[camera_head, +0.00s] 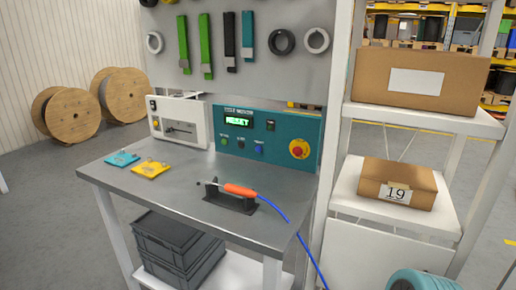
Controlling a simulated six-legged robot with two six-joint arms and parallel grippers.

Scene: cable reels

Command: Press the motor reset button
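A teal control panel (285,122) stands at the back of the steel workbench. Its lit display (237,120) seems to read "RESET". Below the display is a row of small buttons: a green one (224,141), a dark one (241,144) and a blue one (259,149). A red mushroom button on a yellow disc (298,149) sits at the panel's right. A small dark switch (270,125) is above the blue button. The button labels are too small to read, so I cannot tell which is the motor reset.
The workbench (185,198) carries a white machine (180,122), blue and yellow pieces (151,169) and an orange-handled tool (240,190) with a blue cable. A shelf with cardboard boxes (418,80) stands at right.

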